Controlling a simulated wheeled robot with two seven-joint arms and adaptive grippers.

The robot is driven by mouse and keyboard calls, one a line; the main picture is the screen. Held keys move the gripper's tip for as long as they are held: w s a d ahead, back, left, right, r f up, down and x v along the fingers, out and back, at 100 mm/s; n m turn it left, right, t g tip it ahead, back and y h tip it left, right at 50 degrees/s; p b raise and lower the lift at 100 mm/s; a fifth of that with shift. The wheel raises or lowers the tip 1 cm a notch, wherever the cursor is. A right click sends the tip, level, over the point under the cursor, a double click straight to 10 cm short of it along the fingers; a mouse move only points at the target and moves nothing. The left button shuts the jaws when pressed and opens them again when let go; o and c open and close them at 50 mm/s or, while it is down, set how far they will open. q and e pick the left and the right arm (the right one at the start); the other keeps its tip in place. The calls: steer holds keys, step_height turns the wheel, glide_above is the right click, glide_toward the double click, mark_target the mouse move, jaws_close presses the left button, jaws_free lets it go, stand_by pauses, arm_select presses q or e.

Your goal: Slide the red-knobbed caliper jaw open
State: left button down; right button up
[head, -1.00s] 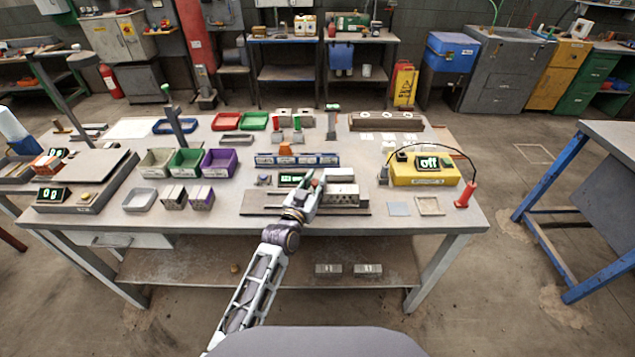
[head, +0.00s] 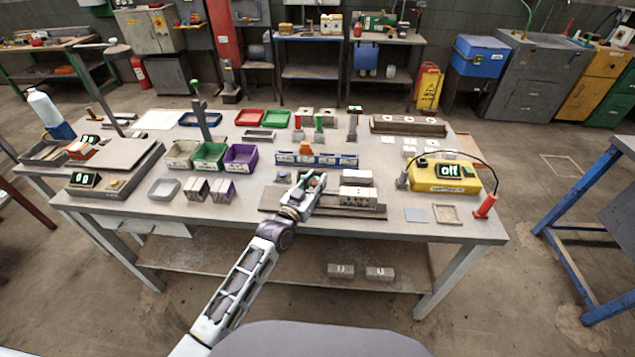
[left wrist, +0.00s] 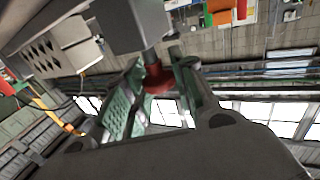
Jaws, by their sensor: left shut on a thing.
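My left gripper (head: 313,182) is over the caliper, whose grey base (head: 280,203) lies along the front of the bench. In the left wrist view, the red knob (left wrist: 157,78) on a short metal stem sits between the green-padded fingers (left wrist: 158,90), which are shut on it. A grey block (left wrist: 130,22), apparently the jaw, is at the stem's other end. The pale hollow brick (head: 358,198) stands on the base just right of the gripper; its holes also show in the left wrist view (left wrist: 45,55). My gripper hides the caliper's readout. My right gripper is out of view.
A blue-edged rack (head: 317,160) stands behind the caliper. A yellow tester (head: 443,178) with a red probe (head: 485,206) is to the right. Green (head: 209,157) and purple (head: 242,158) bins stand to the left. A flat grey plate (head: 416,215) lies at front right.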

arm_select(q)
steer(key=c, duration=1.2)
jaws_free()
steer(key=shift+s, duration=0.15)
steer(key=shift+v, duration=5.85)
steer(key=shift+f, duration=0.15)
